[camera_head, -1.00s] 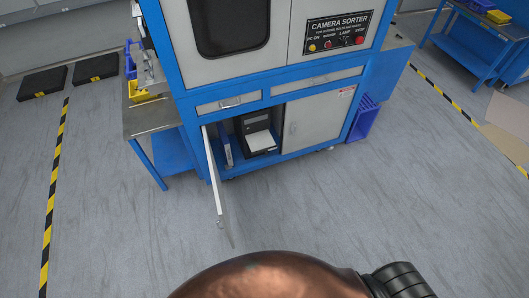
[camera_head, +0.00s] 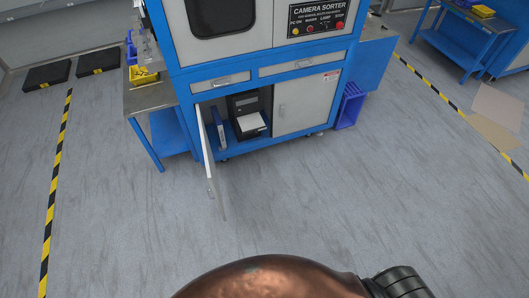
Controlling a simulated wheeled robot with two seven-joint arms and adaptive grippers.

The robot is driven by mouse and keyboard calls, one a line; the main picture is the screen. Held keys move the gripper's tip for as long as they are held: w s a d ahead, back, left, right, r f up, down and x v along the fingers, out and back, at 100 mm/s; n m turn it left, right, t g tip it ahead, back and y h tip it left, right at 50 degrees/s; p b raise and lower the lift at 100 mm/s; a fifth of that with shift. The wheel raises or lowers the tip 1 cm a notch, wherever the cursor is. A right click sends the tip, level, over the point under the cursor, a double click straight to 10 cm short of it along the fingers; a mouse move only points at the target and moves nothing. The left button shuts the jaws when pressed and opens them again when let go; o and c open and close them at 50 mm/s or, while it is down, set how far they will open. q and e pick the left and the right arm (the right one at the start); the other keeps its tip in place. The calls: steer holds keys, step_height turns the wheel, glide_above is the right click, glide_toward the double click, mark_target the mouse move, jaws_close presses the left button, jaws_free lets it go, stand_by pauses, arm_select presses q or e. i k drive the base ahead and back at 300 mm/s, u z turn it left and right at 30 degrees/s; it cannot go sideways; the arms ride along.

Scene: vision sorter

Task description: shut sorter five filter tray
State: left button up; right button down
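The blue and light grey camera sorter (camera_head: 330,61) stands at the top centre, its upper part cut off by the frame. Two shallow drawer fronts, a left one (camera_head: 220,83) and a right one (camera_head: 300,65), sit flush in its middle. Below, the left cabinet door (camera_head: 206,150) hangs open towards me, and the right door (camera_head: 300,105) is shut. Inside the open bay is a black box (camera_head: 242,103) with a white flat piece (camera_head: 252,122) jutting from its front. I cannot tell which part is the filter tray, and no number five shows. Neither gripper is in view.
A side table (camera_head: 150,95) with a yellow bin (camera_head: 140,73) stands left of the sorter. A blue crate (camera_head: 349,106) is at its lower right. Another blue workbench (camera_head: 455,45) is at the upper right. Grey floor before the sorter is clear.

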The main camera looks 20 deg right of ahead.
mark_target(249, 123)
steer(key=z, duration=0.1)
steer(key=k, duration=0.45)
steer(key=u, duration=0.8)
steer(key=i, duration=1.45)
steer(key=z, duration=0.95)
steer(key=i, duration=0.4)
steer(key=z, duration=0.4)
